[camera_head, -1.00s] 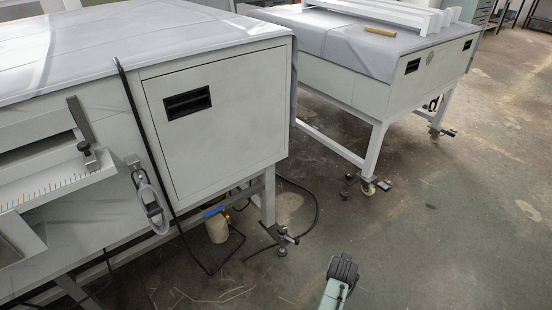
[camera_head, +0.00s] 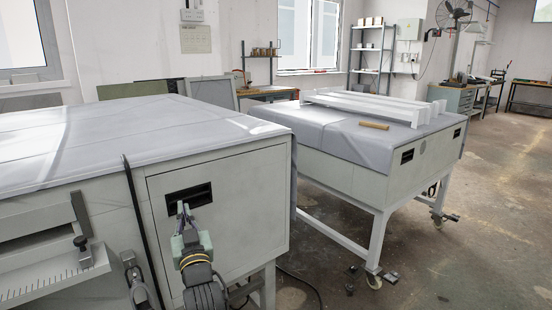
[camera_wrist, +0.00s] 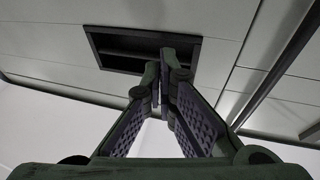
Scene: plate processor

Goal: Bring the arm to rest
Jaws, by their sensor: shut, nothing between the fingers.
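My gripper (camera_head: 183,210) is in front of the left grey-white machine cabinet in the head view, its fingertips just below and overlapping the black recessed slot (camera_head: 189,194) in the cabinet's side panel. In the wrist view my gripper (camera_wrist: 160,85) has its two fingers brought together with nothing between them. The dark slot (camera_wrist: 112,47) lies beyond the fingertips there. I cannot tell whether the fingertips touch the panel. My arm rises from the bottom edge of the head view, and its lower part is out of frame.
The left cabinet's covered top (camera_head: 120,130) is close by. A black strap (camera_head: 138,225) hangs down its side near a ruled ledge (camera_head: 45,280). A second covered table (camera_head: 340,155) stands to the right with a wooden piece (camera_head: 374,125) on it. Open floor (camera_head: 450,270) lies at the right.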

